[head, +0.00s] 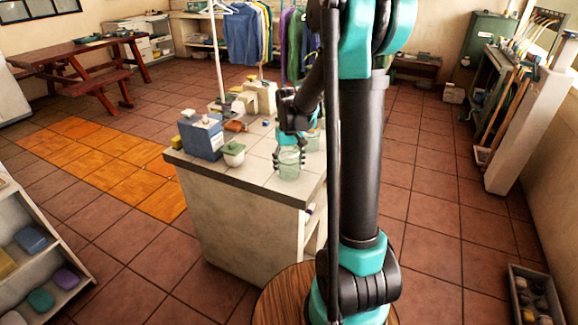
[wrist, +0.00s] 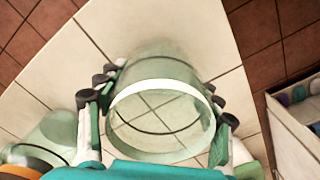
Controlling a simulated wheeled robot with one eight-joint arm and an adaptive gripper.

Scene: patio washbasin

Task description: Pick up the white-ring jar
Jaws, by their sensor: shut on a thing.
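The white-ring jar (wrist: 160,120) is clear, greenish glass with a pale band around its rim. In the wrist view it sits between the fingers of my gripper (wrist: 160,92), which press on it from both sides. In the head view the jar (head: 290,165) is upright at the near right part of the tiled counter, with my gripper (head: 289,143) above and around its top. Whether its base touches the tiles is hard to tell. Another glass jar (wrist: 50,138) stands at the left in the wrist view, partly cut off.
A blue box (head: 202,138) and a pale green-lidded pot (head: 233,153) stand left of the jar on the counter (head: 240,178). Pale blocks (head: 262,97) stand at the back. A shelf (wrist: 298,130) shows at lower right in the wrist view.

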